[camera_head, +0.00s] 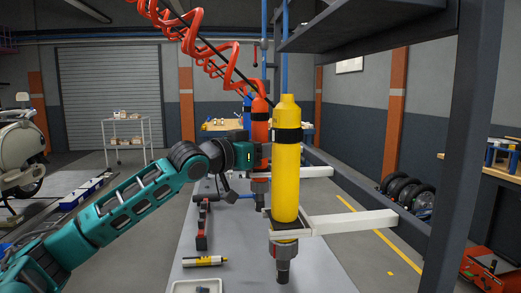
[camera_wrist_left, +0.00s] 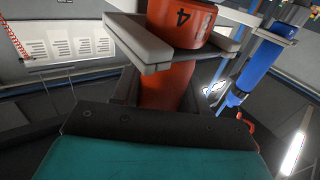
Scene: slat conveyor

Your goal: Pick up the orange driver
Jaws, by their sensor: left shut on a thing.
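The orange driver (camera_head: 260,132) hangs upright behind the yellow driver, which hides part of it, at a white holder arm (camera_head: 315,171). Its lower end shows below the holder arm, and I cannot tell whether it is clear of the holder. My left gripper (camera_head: 256,156) reaches it from the left and is shut on its body. My right gripper is not in view.
The yellow driver (camera_head: 286,180) hangs close in front in its own holder. A blue driver (camera_wrist_left: 248,70) hangs beyond. A coiled red hose (camera_head: 205,55) is above. A yellow-and-black tool (camera_head: 205,261) and a white tray (camera_head: 176,287) lie on the grey conveyor (camera_head: 235,250). A dark post (camera_head: 468,150) stands right.

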